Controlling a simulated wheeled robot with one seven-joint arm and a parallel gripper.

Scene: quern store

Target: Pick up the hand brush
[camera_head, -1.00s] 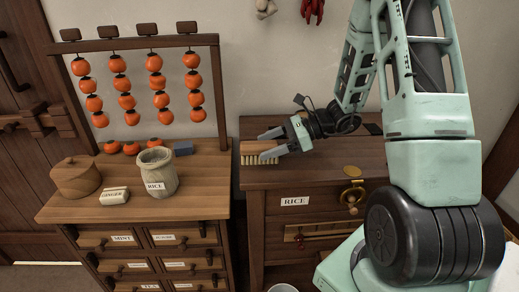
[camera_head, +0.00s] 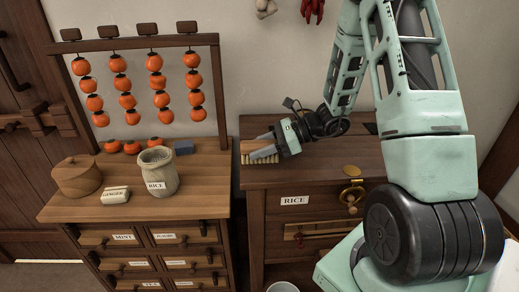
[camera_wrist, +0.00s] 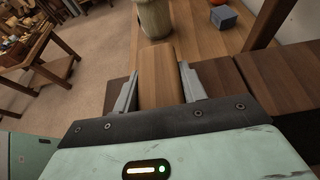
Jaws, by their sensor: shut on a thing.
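The hand brush (camera_head: 251,147) has a wooden back and pale bristles along its lower edge. It is at the left end of the right cabinet's top (camera_head: 330,167), apparently still resting there. My gripper (camera_head: 262,147) reaches it from the right, with one finger on each long side. In the wrist view the brush's wooden back (camera_wrist: 161,76) fills the space between my two fingers (camera_wrist: 159,90). The jaws are shut on it. The fingers hide part of the brush in the head view.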

